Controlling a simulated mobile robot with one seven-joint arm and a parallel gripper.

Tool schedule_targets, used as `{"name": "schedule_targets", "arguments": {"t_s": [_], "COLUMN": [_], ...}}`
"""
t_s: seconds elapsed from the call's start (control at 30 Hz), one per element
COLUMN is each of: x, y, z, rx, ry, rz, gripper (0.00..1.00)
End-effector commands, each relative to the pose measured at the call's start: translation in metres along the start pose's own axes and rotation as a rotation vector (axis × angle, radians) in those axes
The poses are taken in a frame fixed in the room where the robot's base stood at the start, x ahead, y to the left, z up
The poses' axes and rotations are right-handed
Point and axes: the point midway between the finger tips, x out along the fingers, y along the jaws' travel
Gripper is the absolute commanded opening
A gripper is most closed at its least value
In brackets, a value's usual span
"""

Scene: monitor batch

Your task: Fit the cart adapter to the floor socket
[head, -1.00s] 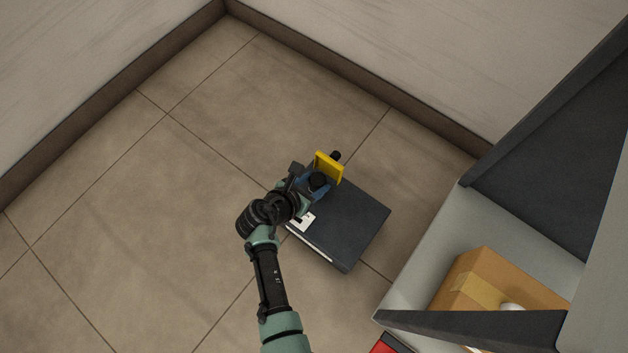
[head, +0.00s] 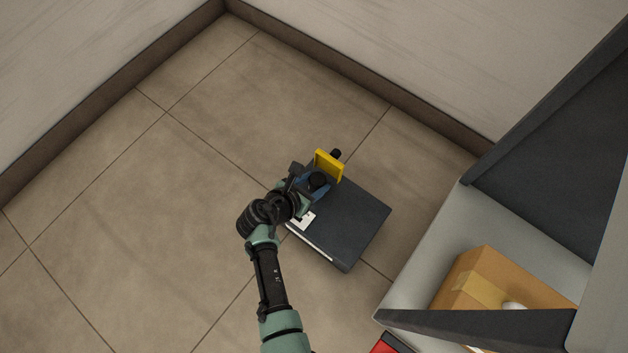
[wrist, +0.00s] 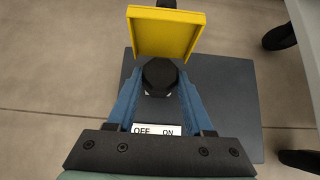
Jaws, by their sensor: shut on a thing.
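A flat dark grey box (head: 350,225), which I take for the floor socket, lies on the tiles. It also shows in the wrist view (wrist: 230,110), with an "OFF ON" label (wrist: 158,130). An upright yellow flap (head: 329,165) stands at its far edge; the wrist view shows it too (wrist: 164,35). My gripper (head: 317,183) is over the box's far-left part. In the wrist view its blue fingers (wrist: 160,92) are shut on a black faceted piece (wrist: 160,75), probably the cart adapter, just before the flap. Its underside is hidden, so I cannot tell whether it is seated.
A grey cart or shelf unit (head: 440,225) stands at the right, holding a cardboard box (head: 485,285). Dark casters (wrist: 280,37) show at the right in the wrist view. Walls with brown skirting (head: 350,85) meet behind. The tiled floor at left is clear.

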Motion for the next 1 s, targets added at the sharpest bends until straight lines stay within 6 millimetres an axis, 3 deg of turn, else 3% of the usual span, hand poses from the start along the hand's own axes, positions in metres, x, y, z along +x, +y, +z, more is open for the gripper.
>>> {"name": "schedule_targets", "arguments": {"t_s": [0.23, 0.27, 0.43, 0.77, 1.0], "x": [0.001, 0.001, 0.001, 0.000, -0.026], "y": [0.000, 0.000, 0.000, 0.000, 0.000], "z": [-0.001, -0.001, -0.001, -0.001, 0.003], "rx": [0.000, 0.000, 0.000, -0.001, -0.003], "ry": [0.000, 0.000, 0.000, 0.001, 0.001], "rz": [0.000, 0.000, 0.000, 0.000, 0.001], "gripper": [0.00, 0.54, 0.84, 0.87, 0.87]}}
